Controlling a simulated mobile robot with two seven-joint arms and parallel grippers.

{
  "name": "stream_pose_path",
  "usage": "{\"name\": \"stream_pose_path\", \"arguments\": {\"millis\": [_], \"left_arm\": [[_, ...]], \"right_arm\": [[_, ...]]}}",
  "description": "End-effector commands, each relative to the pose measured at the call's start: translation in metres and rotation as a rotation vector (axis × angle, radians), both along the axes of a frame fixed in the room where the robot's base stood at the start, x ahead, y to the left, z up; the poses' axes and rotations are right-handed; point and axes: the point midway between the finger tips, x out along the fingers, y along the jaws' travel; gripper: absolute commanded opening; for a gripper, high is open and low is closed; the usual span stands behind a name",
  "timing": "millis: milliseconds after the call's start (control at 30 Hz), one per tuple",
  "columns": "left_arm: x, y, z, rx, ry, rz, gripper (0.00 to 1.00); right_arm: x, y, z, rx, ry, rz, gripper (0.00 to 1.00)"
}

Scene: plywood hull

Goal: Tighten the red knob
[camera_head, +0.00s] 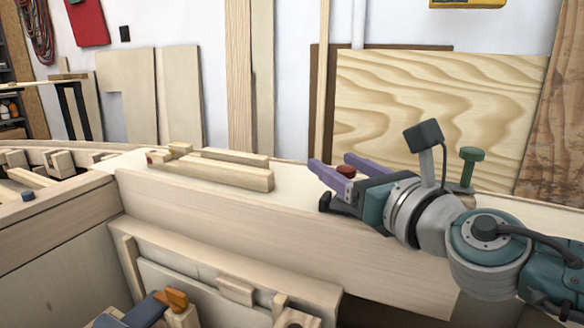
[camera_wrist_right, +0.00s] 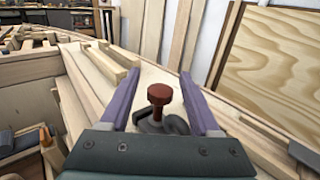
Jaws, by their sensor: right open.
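The red knob (camera_head: 346,170) stands on top of the pale plywood beam, partly hidden by my right gripper. In the right wrist view the red knob (camera_wrist_right: 160,95) has a flat round head on a narrower stem, above a dark fitting (camera_wrist_right: 168,124). My right gripper (camera_head: 331,161) has two purple fingers, spread open. In the right wrist view the right gripper (camera_wrist_right: 160,76) reaches along both sides of the knob, with visible gaps on each side; contact does not show. My left gripper is not in view.
Two wooden strips (camera_head: 222,172) lie on the beam to the left. A green knob (camera_head: 472,155) stands to the right, behind my right arm. An orange-tipped tool (camera_head: 177,299) sits low at left. Plywood sheets (camera_head: 437,105) lean against the back wall.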

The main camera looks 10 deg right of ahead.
Motion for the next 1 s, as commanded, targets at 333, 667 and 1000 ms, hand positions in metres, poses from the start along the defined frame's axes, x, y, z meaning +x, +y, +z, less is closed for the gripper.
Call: {"name": "stream_pose_path", "arguments": {"millis": [333,667,1000], "left_arm": [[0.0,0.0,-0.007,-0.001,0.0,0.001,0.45],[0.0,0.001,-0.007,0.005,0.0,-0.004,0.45],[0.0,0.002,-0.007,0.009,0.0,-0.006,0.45]], "right_arm": [[0.018,0.005,0.0,-0.002,-0.001,0.0,0.63],[0.018,0.005,0.0,-0.002,-0.001,-0.001,0.41],[0.018,0.005,0.0,-0.002,-0.001,-0.001,0.02]]}}
